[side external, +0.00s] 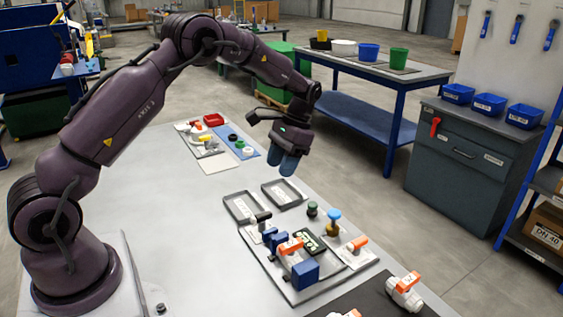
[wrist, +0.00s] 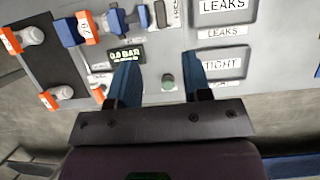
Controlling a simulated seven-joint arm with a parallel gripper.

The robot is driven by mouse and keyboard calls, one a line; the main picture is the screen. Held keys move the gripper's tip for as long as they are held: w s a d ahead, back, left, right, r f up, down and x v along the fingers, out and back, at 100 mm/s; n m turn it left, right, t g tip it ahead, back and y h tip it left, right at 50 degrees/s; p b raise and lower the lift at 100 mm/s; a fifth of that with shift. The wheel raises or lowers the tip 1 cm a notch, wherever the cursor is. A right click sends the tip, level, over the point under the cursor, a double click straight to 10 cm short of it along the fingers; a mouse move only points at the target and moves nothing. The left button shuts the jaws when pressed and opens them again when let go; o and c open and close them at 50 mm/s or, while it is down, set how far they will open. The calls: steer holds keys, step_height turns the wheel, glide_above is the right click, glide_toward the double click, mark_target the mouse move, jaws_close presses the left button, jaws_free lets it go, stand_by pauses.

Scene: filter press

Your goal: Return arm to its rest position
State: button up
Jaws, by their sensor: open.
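My gripper (side external: 283,168) hangs above the far part of the grey table (side external: 190,235), with its blue fingers pointing down. In the wrist view my gripper (wrist: 160,68) has its two fingers apart and nothing between them. A green button (wrist: 168,82) shows past the fingers on the table, and in the side view it is the dark green knob (side external: 312,209). A press fixture (side external: 300,275) with blue blocks, orange-handled valves and a display (wrist: 127,56) reading 0.0 BAR stands on the table, apart from my gripper.
Two shallow trays, marked LEAKS (wrist: 224,22) and TIGHT (wrist: 238,64), lie near the fixture. A blue-topped brass valve (side external: 333,221) stands beside it. A black mat (side external: 375,302) carries more orange-handled valves. A blue mat (side external: 232,146) holds small rings. The table's left middle is clear.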

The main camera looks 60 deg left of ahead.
stand_by(0.3)
steer(key=s+d+r+t, duration=0.5)
steer(key=s+r, duration=0.4)
steer(key=s, duration=0.2)
steer(key=s+d+r+t, duration=0.5)
steer(key=s+d+r, duration=0.2)
steer(key=s, duration=0.5)
steer(key=shift+s+d+r, duration=0.25)
steer(key=shift+r, duration=0.7)
